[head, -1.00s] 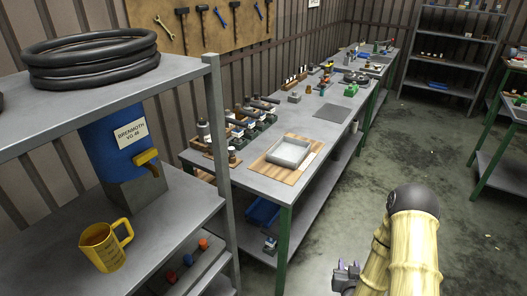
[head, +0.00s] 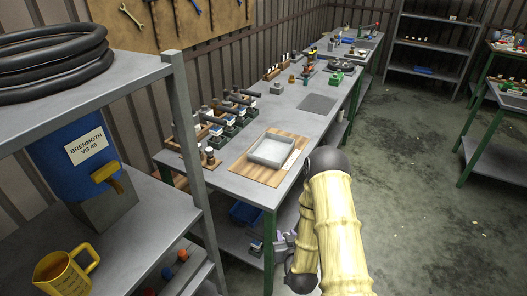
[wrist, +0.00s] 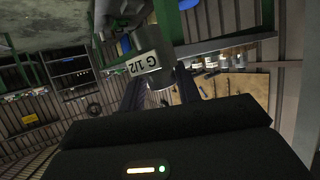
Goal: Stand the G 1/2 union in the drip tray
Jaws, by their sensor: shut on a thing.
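The G 1/2 union (wrist: 146,62) is a grey metal cylinder with a white label reading "G 1/2" in the wrist view. My gripper (wrist: 155,95) is shut on it; the dark fingers lie on either side of its lower part. In the head view my gripper (head: 283,245) is low beside the front end of the workbench, and the union is too small to make out there. The drip tray (head: 271,150) is a shallow pale square tray on a wooden board on the bench. It looks empty. My gripper is apart from it, lower and nearer.
The workbench (head: 232,187) has a green leg (head: 269,250) close to my gripper. Several bottles and blocks stand left of the tray. A grey shelf (head: 150,215) with a blue drum (head: 75,155) and yellow jug (head: 65,272) stands at left. The floor at right is clear.

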